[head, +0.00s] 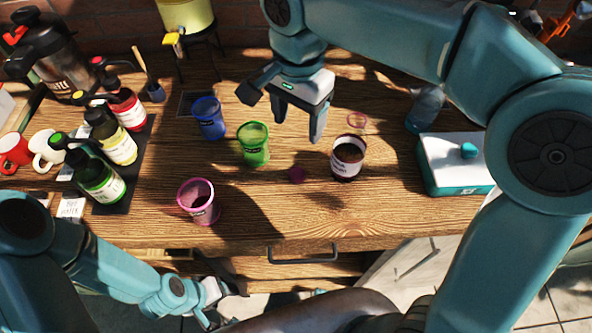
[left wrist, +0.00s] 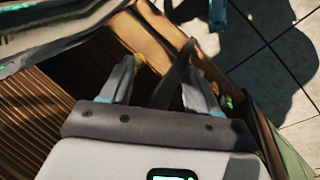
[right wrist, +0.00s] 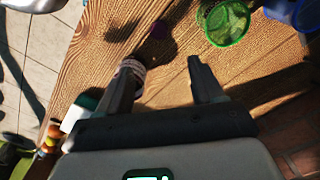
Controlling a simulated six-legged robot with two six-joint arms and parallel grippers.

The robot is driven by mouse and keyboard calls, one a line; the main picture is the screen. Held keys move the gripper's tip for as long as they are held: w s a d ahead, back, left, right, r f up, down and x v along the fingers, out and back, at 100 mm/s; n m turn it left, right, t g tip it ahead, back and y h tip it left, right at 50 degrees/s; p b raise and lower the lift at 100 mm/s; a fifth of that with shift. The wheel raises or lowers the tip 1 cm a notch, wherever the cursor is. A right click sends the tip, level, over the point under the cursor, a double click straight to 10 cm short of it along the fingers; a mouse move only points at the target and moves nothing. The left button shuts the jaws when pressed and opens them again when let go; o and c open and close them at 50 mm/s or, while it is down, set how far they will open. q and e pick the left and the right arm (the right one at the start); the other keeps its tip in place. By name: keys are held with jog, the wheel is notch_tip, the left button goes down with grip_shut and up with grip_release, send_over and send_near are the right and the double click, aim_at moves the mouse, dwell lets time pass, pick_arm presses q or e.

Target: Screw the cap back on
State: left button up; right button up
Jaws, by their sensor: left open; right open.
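A jar (head: 348,160) with a pale label and dark contents stands upright and uncapped on the wooden table. It also shows in the right wrist view (right wrist: 134,68), partly hidden behind a finger. A small purple disc (head: 296,174), which looks like the cap, lies on the table left of the jar; it shows dimly in the right wrist view (right wrist: 160,29). My right gripper (head: 299,130) is open and empty above the table, just up-left of the jar. My left gripper (head: 213,302) is low at the table's front; its fingers are apart in the left wrist view (left wrist: 160,70).
A green cup (head: 254,146), a blue cup (head: 209,118) and a pink cup (head: 199,203) stand left of the jar. A teal-and-white box (head: 452,180) stands right. Pump bottles (head: 100,180) crowd the left. A drawer handle (head: 303,259) is at the front.

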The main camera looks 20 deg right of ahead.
send_over(297, 173)
jog(key=f, duration=0.9)
jog(key=shift+w+d+f, duration=0.15)
jog(key=shift+w+f, duration=0.05)
jog(key=shift+f, duration=0.05)
jog(key=shift+s+f, duration=0.1)
jog(key=shift+f, duration=2.65)
jog(key=shift+c, duration=0.3)
jog(key=c, duration=1)
